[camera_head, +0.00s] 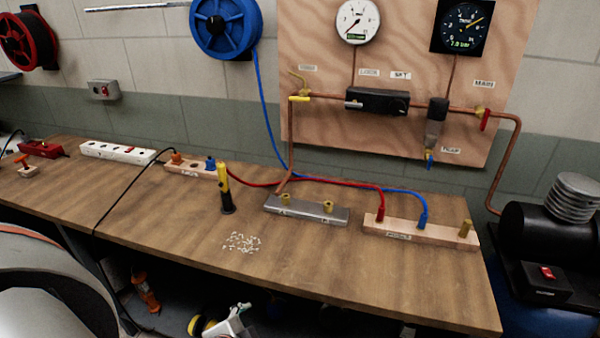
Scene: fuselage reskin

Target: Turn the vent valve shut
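A valve with a yellow handle (299,98) is at the left end of the copper pipework on the plywood board (400,140). A brass spout rises above it, under a small label (307,68) too blurred to read surely; I take it as the vent valve. Its handle lies about level, across the vertical copper pipe below it. A red-handled valve (485,119) is by the "MAIN" label at right. A blue-handled drain (430,160) hangs under the filter. Neither of my grippers is in view.
Two gauges (358,21) (461,26) top the board. A black regulator (377,101) sits mid-pipe. The wooden bench (330,270) below carries a yellow-black tool (226,189), connector blocks with hoses, and small white pieces (242,242). A black compressor (545,235) stands at right.

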